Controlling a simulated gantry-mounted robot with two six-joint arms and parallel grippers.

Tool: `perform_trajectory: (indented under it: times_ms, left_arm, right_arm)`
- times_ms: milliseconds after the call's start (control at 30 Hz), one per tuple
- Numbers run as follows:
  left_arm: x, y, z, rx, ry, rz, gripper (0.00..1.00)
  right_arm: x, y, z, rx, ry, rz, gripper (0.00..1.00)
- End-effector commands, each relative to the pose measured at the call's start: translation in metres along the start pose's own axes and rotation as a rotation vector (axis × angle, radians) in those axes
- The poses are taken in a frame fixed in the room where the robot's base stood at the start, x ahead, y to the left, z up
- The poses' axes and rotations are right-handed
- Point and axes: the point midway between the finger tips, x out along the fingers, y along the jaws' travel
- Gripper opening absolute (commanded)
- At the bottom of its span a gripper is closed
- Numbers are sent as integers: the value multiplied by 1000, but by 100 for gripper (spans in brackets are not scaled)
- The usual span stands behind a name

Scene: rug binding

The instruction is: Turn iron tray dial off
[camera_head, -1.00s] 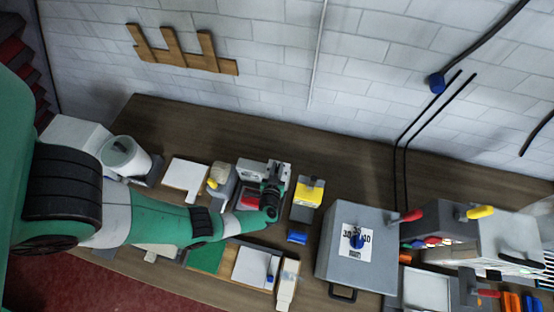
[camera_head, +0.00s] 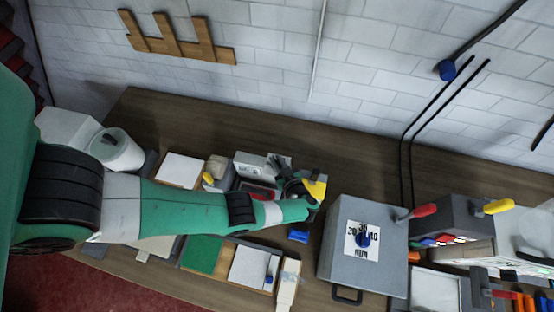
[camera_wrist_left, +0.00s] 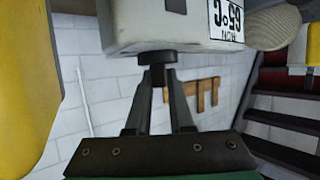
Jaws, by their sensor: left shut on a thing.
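My left gripper (camera_head: 300,188) is beside the white box (camera_head: 250,162) near the back of the workbench in the head view. In the left wrist view, my left gripper (camera_wrist_left: 158,80) has its two dark fingers closed around a small black dial (camera_wrist_left: 157,58). The dial sticks out of the white box (camera_wrist_left: 125,28), which carries a label with upside-down characters. The dial is hidden behind my gripper in the head view, and its marked setting cannot be read. My right gripper is in neither view.
A yellow-topped block (camera_head: 317,188) stands close to my left gripper, and a yellow surface (camera_wrist_left: 25,80) fills the left of the wrist view. The back of the bench (camera_head: 200,125) is clear.

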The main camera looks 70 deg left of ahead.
Motion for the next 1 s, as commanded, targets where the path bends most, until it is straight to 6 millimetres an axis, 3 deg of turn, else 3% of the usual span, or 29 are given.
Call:
perform_trajectory:
  times_ms: [333,367,533,833,1000]
  left_arm:
    - [1,-1,2,0,-7,-2,0]
    - [1,-1,2,1,-7,-1,22]
    - [1,0,2,0,-5,-2,50]
    - [-2,0,0,-1,-2,-1,50]
    - [-24,1,-1,-1,-3,3,50]
  right_arm:
    - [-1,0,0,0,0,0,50]
    - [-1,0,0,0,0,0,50]
    - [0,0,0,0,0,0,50]
    - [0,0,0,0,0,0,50]
    - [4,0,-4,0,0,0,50]
